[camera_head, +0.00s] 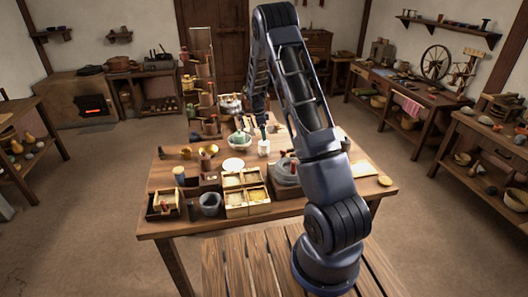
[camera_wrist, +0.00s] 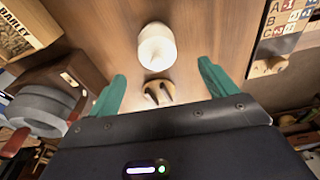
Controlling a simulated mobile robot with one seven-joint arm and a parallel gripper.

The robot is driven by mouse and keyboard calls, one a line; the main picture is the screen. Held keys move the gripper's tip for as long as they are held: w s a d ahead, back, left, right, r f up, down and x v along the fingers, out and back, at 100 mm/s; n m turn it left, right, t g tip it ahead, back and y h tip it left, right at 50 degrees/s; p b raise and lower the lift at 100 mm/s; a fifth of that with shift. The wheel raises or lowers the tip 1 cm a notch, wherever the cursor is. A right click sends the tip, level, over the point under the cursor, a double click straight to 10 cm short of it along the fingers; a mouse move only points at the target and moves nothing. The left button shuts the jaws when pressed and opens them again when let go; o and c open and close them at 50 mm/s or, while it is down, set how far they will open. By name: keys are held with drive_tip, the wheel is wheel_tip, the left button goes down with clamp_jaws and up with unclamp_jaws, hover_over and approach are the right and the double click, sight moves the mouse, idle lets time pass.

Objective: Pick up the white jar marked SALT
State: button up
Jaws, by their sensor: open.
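A white jar (camera_head: 264,147) stands upright on the middle table, just below my gripper in the head view. In the wrist view the white jar (camera_wrist: 157,48) shows ahead of and between the two teal fingers, with a rounded paler top. No SALT lettering is readable on it from these angles. My gripper (camera_head: 254,131) is open and empty over the table. Its fingers are spread wide in the wrist view (camera_wrist: 162,70), and neither touches the jar. A small pronged wooden piece (camera_wrist: 158,92) lies between the fingers, nearer the palm.
A bowl with green contents (camera_head: 239,139) is left of the jar, and a white plate (camera_head: 233,164) is nearer the front. Divided boxes (camera_head: 245,190) fill the front. In the wrist view, a BARLEY box (camera_wrist: 28,28), a grey round stone (camera_wrist: 40,108) and a lettered board (camera_wrist: 290,22) flank the jar.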

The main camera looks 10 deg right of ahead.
sight(264, 143)
drive_tip(key=f, duration=0.5)
drive_tip(key=d+f, duration=0.1)
drive_tip(key=f, duration=0.2)
drive_tip(key=shift+s+f, duration=0.2)
drive_tip(key=shift+s, duration=0.05)
drive_tip(key=shift+c, duration=0.2)
drive_tip(key=c, duration=1.2)
drive_tip(key=shift+c, duration=0.2)
drive_tip(key=shift+r, duration=0.15)
